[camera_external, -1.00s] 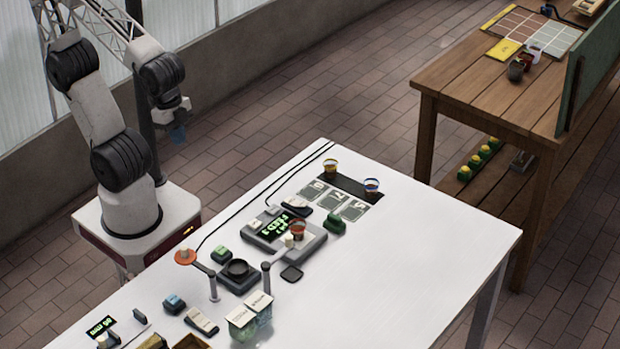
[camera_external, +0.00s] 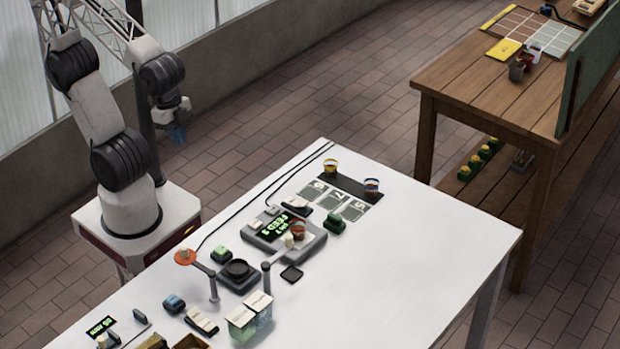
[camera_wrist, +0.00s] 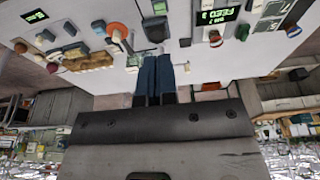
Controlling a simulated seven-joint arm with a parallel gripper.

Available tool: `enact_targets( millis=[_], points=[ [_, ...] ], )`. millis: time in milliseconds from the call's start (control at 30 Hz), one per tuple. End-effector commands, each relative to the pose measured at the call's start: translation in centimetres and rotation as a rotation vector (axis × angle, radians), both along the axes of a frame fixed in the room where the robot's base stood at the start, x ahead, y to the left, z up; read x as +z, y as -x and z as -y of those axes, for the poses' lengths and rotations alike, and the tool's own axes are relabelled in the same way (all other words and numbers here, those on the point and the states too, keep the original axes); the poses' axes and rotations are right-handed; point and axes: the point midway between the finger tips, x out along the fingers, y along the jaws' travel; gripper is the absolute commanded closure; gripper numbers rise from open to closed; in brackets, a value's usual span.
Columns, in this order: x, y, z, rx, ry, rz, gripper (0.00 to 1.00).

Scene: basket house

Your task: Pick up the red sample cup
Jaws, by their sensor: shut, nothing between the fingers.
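A small cup with a red-orange band (camera_external: 298,231) stands on the grey device with a green-lit display on the white table. A small red cup shape beside the lit display shows in the wrist view (camera_wrist: 215,38), and I take it to be the same cup. My gripper (camera_external: 178,134) hangs in the air beyond the table's far left side, well apart from the cup. In the wrist view its blue fingers (camera_wrist: 155,76) are together and hold nothing.
Two more cups, one yellow-banded (camera_external: 331,167) and one blue-topped (camera_external: 371,187), stand on a dark strip. The white table's right part (camera_external: 420,240) is clear.

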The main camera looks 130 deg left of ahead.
Motion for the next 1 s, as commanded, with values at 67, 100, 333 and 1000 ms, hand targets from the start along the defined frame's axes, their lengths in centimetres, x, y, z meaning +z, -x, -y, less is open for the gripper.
enact_targets(
  millis=[67, 100, 333, 1000],
  points=[
    [0.00, 0.00, 0.00, 0.000, 0.000, 0.000, 1.00],
    [0.00, 0.00, 0.00, 0.000, 0.000, 0.000, 1.00],
    [0.00, 0.00, 0.00, 0.000, 0.000, 0.000, 1.00],
    [0.00, 0.00, 0.00, 0.000, 0.000, 0.000, 0.23]
  ],
)
